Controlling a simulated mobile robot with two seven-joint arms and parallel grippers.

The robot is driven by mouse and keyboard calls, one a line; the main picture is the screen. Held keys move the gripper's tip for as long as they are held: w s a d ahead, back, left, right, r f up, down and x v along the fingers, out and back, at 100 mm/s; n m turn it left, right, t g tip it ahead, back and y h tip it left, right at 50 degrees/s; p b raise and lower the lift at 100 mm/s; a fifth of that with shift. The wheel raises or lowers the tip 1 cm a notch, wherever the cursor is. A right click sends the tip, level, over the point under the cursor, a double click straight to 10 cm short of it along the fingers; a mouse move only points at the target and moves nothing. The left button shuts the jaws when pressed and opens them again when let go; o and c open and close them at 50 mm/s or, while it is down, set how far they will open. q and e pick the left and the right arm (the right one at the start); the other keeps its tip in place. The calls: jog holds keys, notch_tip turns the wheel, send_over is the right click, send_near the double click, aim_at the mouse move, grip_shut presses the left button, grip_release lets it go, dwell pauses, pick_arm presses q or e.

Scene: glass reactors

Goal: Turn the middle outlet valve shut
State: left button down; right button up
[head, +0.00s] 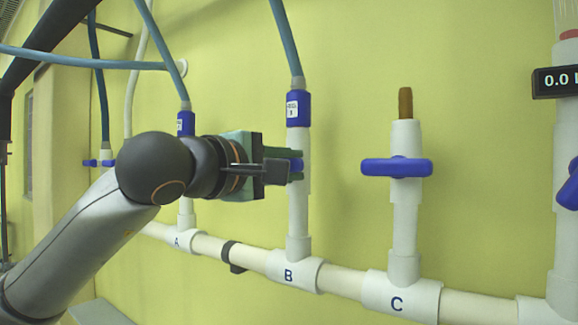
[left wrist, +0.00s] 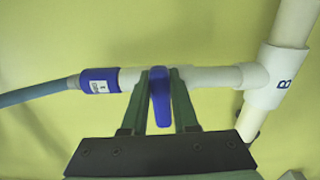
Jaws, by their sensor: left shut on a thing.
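The middle outlet valve is on the upright white pipe (head: 298,212) above the tee marked B. Its blue handle (left wrist: 160,102) lies between the two green fingers of my left gripper (left wrist: 160,75) in the left wrist view. My left gripper (head: 292,166) is shut on this handle and reaches it from the left in the head view, hiding most of it. In the left wrist view the handle lies across the pipe's length. My right gripper is in neither view.
Valve C has a blue handle (head: 397,167) lying crosswise, with a brown stub above. A blue hose (head: 286,45) enters the fitting above B. Pipe A (head: 186,212) stands behind my left arm. A digital display (head: 556,81) is at the right edge.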

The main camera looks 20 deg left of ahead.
pick_arm(q)
jog(key=shift+f+m, duration=0.1)
jog(key=shift+m, duration=0.3)
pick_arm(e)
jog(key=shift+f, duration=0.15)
pick_arm(q)
jog(key=c, duration=0.7)
grip_release()
jog(key=shift+s, duration=0.15)
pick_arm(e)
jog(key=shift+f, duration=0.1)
pick_arm(q)
jog(key=shift+s+a, duration=0.15)
jog(key=shift+s, duration=0.15)
jog(key=b+v, duration=0.2)
jog(key=v, duration=0.9)
jog(key=shift+s+b, duration=0.35)
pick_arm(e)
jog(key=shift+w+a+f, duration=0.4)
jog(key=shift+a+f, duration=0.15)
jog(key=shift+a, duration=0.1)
pick_arm(q)
jog(key=shift+w, duration=0.1)
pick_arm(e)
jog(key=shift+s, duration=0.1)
